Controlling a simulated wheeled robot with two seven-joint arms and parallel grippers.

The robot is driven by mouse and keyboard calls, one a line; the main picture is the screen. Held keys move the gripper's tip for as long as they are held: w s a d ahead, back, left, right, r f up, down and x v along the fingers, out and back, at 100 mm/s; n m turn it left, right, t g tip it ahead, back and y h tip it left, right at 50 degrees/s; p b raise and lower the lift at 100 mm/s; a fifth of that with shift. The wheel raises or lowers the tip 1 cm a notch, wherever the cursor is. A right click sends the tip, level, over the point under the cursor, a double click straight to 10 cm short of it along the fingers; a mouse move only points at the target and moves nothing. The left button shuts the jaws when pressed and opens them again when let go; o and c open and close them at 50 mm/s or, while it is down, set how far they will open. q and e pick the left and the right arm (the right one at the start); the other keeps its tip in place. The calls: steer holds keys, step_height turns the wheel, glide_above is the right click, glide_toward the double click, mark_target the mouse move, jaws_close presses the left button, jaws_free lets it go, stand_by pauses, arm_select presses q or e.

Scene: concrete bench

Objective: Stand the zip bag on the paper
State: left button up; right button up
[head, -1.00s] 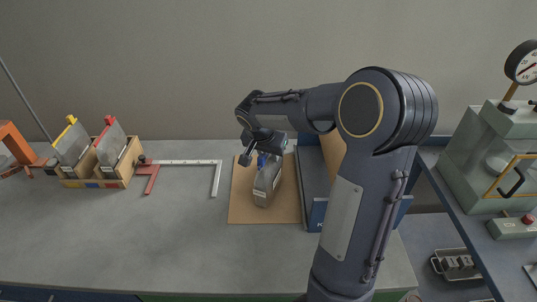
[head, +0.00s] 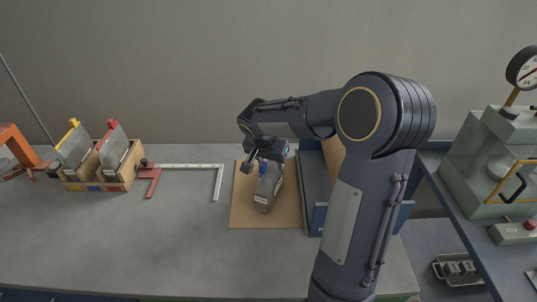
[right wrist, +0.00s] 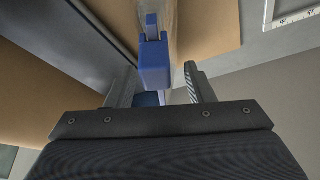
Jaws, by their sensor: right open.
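The zip bag (head: 264,197) is a grey, narrow pouch with a white label and a blue piece at its top. It stands upright on the brown paper (head: 243,216), near the paper's middle. My right gripper (head: 258,167) is at the bag's top and hides part of it. In the right wrist view, my right gripper (right wrist: 160,82) is open, with one finger on each side of the bag's blue top piece (right wrist: 153,62). A gap shows between the blue piece and the right-hand finger; contact on the other side is unclear. My left gripper is not in view.
A blue-grey folder or tray (head: 316,180) lies right of the paper. A wooden rack (head: 125,171) with two similar bags, yellow-topped and red-topped, stands at left. A white ruler square (head: 190,166) lies between rack and paper. The bench front is clear.

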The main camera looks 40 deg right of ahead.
steer(key=v, duration=1.2)
steer(key=s+a+f+n+t+y, duration=0.1)
steer(key=s+a+f+n+y, duration=0.2)
steer(key=s+a, duration=0.5)
steer(key=s+a+f+n+t+y, duration=0.2)
steer(key=s+a+f+n+y, duration=0.1)
steer(key=s+a+n, duration=0.5)
steer(key=s+y, duration=0.1)
steer(key=s, duration=0.2)
steer(key=shift+s+a+f+y, duration=0.2)
steer(key=shift+s+a+y, duration=0.05)
steer(key=shift+a+y, duration=0.15)
steer(key=shift+c, duration=0.3)
